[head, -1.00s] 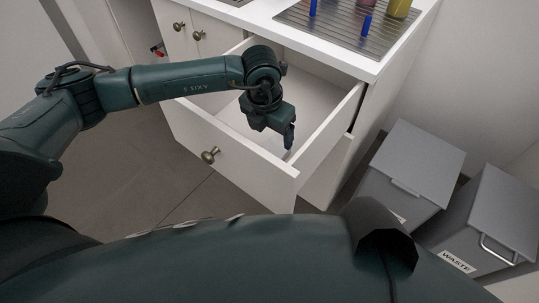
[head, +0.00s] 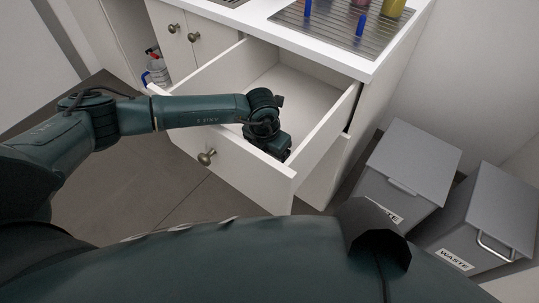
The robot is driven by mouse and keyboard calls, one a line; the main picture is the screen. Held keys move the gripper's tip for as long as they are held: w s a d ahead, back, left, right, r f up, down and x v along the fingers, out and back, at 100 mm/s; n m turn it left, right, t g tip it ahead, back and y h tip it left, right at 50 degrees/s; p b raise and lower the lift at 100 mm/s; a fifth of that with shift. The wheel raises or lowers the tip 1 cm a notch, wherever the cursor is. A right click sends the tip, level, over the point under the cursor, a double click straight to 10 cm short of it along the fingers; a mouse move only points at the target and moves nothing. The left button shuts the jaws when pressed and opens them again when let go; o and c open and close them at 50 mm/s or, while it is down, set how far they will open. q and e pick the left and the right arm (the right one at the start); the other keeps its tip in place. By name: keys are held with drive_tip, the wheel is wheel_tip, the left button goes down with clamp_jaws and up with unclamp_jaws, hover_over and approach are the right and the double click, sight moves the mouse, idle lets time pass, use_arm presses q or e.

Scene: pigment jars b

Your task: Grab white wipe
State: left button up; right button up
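My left gripper (head: 282,154) reaches down into the open white drawer (head: 312,128), close behind its front panel. The gripper's fingertips are hidden by the gripper body and the drawer front, so I cannot tell whether it is open or shut. I cannot make out a white wipe; the visible drawer floor is pale and looks bare, and the part under the gripper and behind the front panel is hidden. My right gripper is out of view.
The counter (head: 290,37) above the drawer carries a ribbed metal tray (head: 345,38) with blue items and a yellow jar (head: 391,8). A spray bottle (head: 158,72) stands in the cabinet at left. Two grey waste bins (head: 415,160) stand at right.

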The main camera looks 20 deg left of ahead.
use_arm(q)
drive_tip(key=shift+f, duration=0.2)
drive_tip(key=shift+r, duration=0.1)
drive_tip(key=c, duration=1.1)
